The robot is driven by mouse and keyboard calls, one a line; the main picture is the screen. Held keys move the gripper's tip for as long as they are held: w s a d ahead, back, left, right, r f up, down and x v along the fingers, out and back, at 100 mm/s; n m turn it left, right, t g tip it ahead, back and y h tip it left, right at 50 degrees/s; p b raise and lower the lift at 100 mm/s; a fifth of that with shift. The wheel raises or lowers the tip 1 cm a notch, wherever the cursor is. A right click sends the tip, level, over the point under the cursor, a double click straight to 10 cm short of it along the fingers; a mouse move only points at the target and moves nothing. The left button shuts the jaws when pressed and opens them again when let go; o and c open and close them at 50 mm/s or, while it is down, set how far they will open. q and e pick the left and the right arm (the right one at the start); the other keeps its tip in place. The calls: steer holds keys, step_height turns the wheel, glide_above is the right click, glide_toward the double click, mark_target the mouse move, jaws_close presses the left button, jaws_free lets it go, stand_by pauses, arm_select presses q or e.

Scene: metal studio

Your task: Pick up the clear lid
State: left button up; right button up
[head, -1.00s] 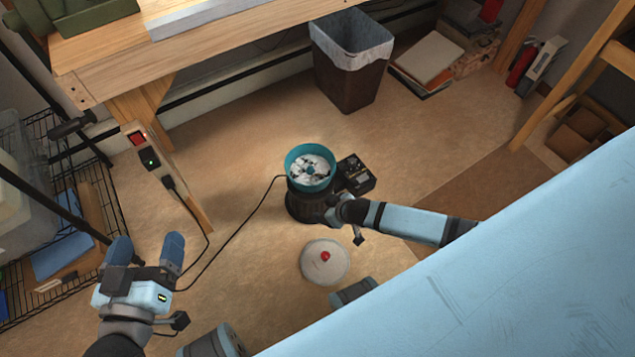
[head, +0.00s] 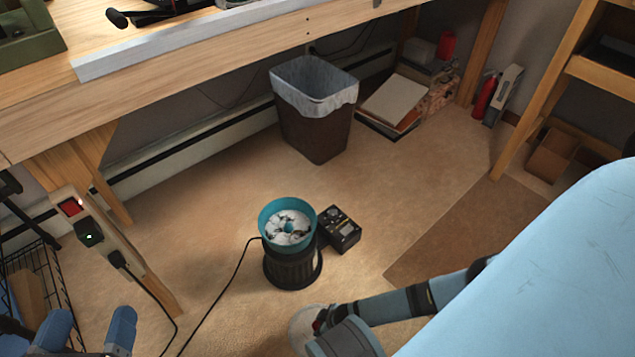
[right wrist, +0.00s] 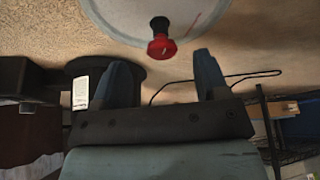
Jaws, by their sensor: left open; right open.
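The clear lid (head: 301,329), a pale round disc with a red knob, lies on the floor at the bottom of the head view, partly hidden by my right arm. In the right wrist view the lid (right wrist: 115,18) is at the top, with its red and black knob (right wrist: 161,48) pointing toward my right gripper (right wrist: 163,78). That gripper is open and empty, its fingers either side of the knob's line but apart from it. My left gripper (head: 90,330) is open and empty at the bottom left of the head view, away from the lid.
A teal-bowled machine (head: 290,250) with white contents stands just behind the lid, beside a black control box (head: 340,230). Its cord runs left toward a power strip (head: 90,232). A lined bin (head: 315,125) stands behind. A light-blue surface (head: 530,270) fills the lower right.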

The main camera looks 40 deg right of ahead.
steer(key=b+x, duration=0.3)
steer(key=x, duration=0.1)
steer(key=shift+w+a+f+b, duration=0.15)
steer(key=shift+w+a+b, duration=0.05)
steer(key=shift+w+b, duration=0.1)
steer(key=shift+w+a+f, duration=0.1)
steer(key=shift+f, duration=0.2)
arm_select(q)
steer(key=w+m, duration=0.1)
steer(key=w+a+m+t+h, duration=0.1)
steer(key=shift+a+r+m, duration=0.1)
steer(key=shift+r+m, duration=0.2)
steer(key=shift+m, duration=0.1)
arm_select(e)
steer(key=shift+r, duration=0.1)
jaws_close()
